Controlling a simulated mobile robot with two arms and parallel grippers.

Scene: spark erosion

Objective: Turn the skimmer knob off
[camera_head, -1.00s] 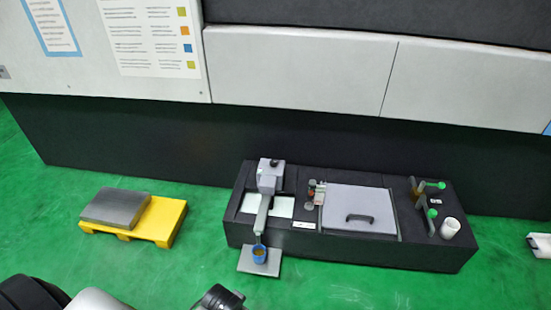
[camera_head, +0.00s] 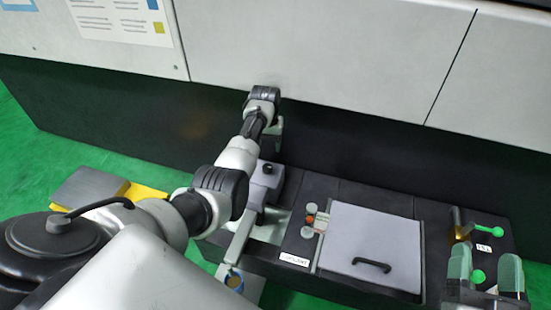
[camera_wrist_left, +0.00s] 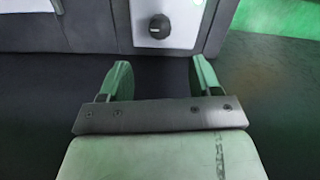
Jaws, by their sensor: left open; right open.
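The skimmer (camera_head: 262,182) is a grey box-shaped unit on the dark machine bench, with a black round knob (camera_head: 268,169) on its top. In the left wrist view the black knob (camera_wrist_left: 160,26) sits on a pale plate, with a small mark beside it. My left gripper (camera_wrist_left: 158,68) is open and empty, its two green fingers apart and short of the knob. In the head view my left wrist hangs just behind the skimmer, and its fingers are mostly hidden. My right gripper (camera_head: 485,268) is open at the lower right, over the bench's right end.
A grey lid (camera_head: 370,235) with a black handle lies right of the skimmer. Small red and green buttons (camera_head: 309,220) sit between them. Green-ended levers (camera_head: 488,230) stand at the right. A dark wall rises behind.

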